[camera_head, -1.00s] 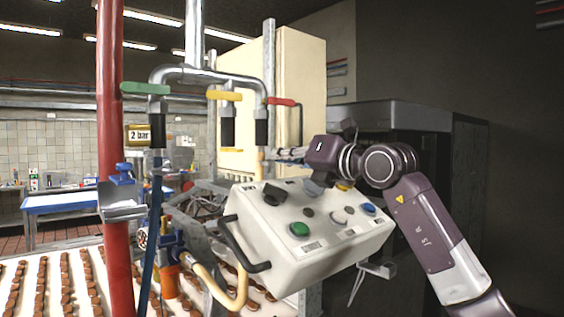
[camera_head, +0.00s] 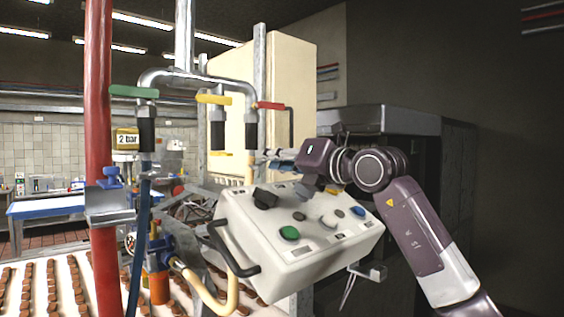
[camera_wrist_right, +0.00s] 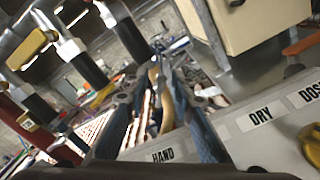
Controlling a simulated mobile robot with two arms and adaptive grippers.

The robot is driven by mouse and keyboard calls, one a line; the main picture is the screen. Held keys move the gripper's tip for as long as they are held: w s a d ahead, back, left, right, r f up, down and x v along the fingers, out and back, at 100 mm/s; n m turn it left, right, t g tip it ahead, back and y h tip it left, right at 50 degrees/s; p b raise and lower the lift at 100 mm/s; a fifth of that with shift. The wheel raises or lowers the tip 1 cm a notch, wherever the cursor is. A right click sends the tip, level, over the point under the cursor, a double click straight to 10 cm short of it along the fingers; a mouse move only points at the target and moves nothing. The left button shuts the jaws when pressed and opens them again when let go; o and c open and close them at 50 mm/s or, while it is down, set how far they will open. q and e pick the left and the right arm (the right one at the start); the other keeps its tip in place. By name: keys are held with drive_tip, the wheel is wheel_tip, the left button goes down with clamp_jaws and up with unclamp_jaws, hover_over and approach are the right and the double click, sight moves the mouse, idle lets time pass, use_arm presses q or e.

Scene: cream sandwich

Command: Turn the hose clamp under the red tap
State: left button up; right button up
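The red tap (camera_head: 268,106) is at the right end of the silver pipe. A black sleeve (camera_head: 251,132) hangs under it, with a cream hose (camera_head: 249,170) below. I cannot make out the hose clamp clearly. My right gripper (camera_head: 266,160) reaches in from the right, close to the hose just below the sleeve. In the right wrist view, the two blue-grey fingers of my right gripper (camera_wrist_right: 160,66) are apart, with a cream hose (camera_wrist_right: 154,76) showing in the gap. I cannot tell whether they touch it. My left gripper is not in view.
A tilted white control box (camera_head: 300,235) with knobs and a dark handle sits below my right wrist. The green tap (camera_head: 134,91) and yellow tap (camera_head: 213,99) are to the left. A red post (camera_head: 98,150) stands further left. A cream cabinet (camera_head: 290,85) is behind.

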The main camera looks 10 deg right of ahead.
drive_tip(key=v, duration=1.1)
drive_tip(key=shift+d, duration=0.1)
drive_tip(key=shift+s+d, duration=0.15)
drive_tip(key=shift+s, duration=0.2)
